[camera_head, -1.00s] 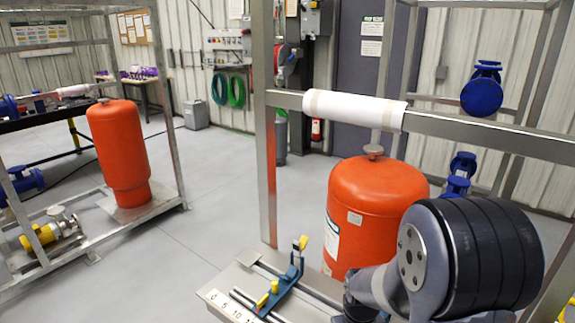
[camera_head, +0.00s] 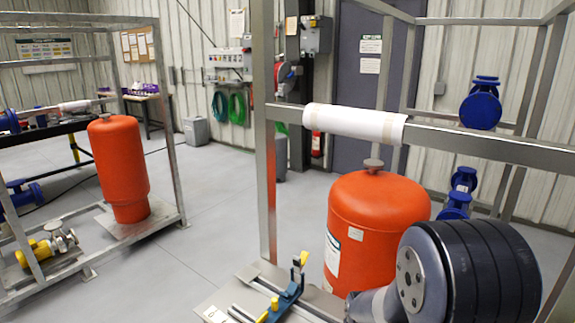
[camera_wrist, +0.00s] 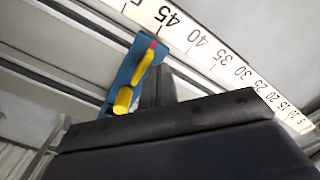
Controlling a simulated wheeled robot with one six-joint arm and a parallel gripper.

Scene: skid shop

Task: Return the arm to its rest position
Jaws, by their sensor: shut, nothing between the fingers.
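My arm shows in the head view as a large grey and black joint (camera_head: 465,270) at the lower right, in front of the near orange tank. My gripper is out of sight in the head view. In the wrist view my gripper (camera_wrist: 158,88) shows as a dark body across the bottom with narrow dark fingers together and nothing between them. The fingers appear beside a blue slide with yellow knobs (camera_wrist: 143,70). I cannot tell whether they touch it.
The slide sits on a rail bench with a numbered white scale (camera_wrist: 200,45). A near orange tank (camera_head: 370,215) stands inside a steel frame (camera_head: 267,180) with a white-wrapped pipe (camera_head: 350,123). Another orange tank (camera_head: 122,170) stands in a left frame. Grey floor (camera_head: 225,190) between them is clear.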

